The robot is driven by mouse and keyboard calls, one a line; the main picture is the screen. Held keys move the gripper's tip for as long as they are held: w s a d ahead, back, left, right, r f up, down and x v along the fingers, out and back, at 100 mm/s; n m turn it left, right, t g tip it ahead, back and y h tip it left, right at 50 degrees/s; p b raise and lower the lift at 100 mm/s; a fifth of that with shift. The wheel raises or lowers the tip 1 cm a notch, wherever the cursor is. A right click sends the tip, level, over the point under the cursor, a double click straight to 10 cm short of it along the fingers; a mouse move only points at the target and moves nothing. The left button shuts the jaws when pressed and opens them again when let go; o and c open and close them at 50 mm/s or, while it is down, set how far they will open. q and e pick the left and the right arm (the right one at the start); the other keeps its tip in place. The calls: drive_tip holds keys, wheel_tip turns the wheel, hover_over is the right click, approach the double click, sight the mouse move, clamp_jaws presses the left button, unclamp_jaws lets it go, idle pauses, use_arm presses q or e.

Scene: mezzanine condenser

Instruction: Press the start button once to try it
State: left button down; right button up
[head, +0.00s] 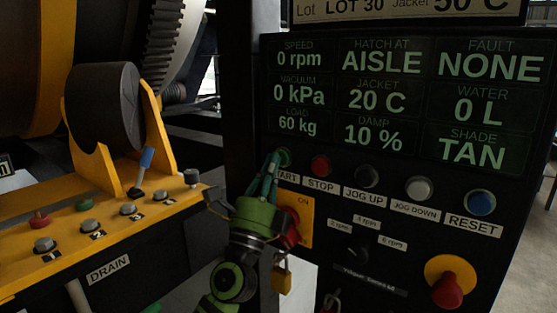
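The start button (283,158) is a green button at the left end of the row on the black control panel (330,215), its label partly covered so that only "TART" or less reads. My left gripper (272,168) reaches up from below with its teal fingertips at the start button, overlapping its left part. Its two fingers look close together. I cannot tell whether the tips touch the button or are just in front of it. My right gripper is not in view.
Right of start are the red stop button (321,166), black jog up (367,176), grey jog down (418,188) and blue reset (480,202). A red mushroom knob (448,290) sits lower right. A yellow-plated red switch (292,222) is beside my gripper. The display (400,100) reads 0 rpm, fault none.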

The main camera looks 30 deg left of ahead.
use_arm(q)
drive_tip(key=shift+s, duration=0.85)
drive_tip(key=s, duration=0.3)
drive_tip(key=s+p, duration=0.1)
drive_tip(key=s, duration=0.1)
drive_tip(key=shift+a, duration=0.25)
idle(0.7)
